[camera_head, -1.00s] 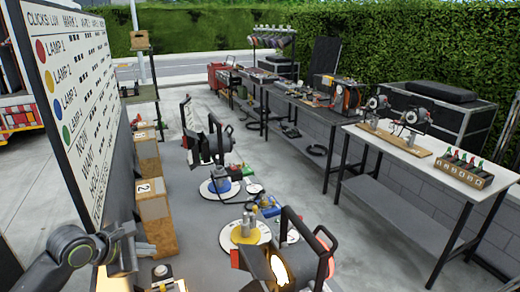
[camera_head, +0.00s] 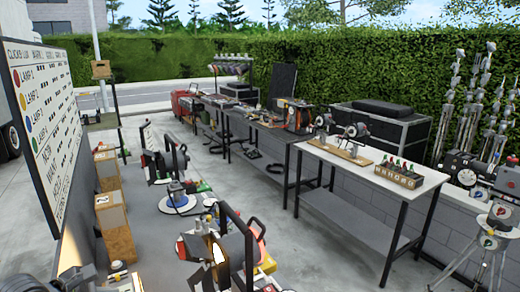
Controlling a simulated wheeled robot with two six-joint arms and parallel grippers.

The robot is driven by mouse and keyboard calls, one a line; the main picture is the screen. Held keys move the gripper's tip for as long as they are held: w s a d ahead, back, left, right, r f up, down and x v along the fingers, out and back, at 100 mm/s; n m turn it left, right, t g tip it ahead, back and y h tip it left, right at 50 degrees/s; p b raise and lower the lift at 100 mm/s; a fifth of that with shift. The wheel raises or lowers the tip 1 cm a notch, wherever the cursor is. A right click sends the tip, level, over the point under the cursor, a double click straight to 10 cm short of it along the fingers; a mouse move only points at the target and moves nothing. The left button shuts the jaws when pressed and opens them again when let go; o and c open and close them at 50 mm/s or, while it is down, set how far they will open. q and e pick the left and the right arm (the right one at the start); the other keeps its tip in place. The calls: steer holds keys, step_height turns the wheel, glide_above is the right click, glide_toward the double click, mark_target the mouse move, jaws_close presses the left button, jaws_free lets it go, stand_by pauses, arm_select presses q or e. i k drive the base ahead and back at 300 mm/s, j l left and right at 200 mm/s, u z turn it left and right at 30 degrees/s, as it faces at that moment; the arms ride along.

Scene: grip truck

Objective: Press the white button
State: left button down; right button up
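A small pale dome (camera_head: 117,265), which may be the white button, sits near the bottom left at the near end of the grey bench. It is too small to tell for sure. Part of my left arm, with its gripper (camera_head: 76,268), shows at the lower left, left of the dome and apart from it in the picture. The fingers are too small and dark to tell open from shut. My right gripper is not in view.
A lit lamp (camera_head: 217,252) stands on the near bench, with another lamp (camera_head: 165,165) behind. Number boxes (camera_head: 111,208) line the bench's left side, below a white chart board (camera_head: 45,120). A white-topped table (camera_head: 340,165) stands right. Paved floor is open between.

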mark_target(115, 264)
steer(key=k+l, duration=0.7)
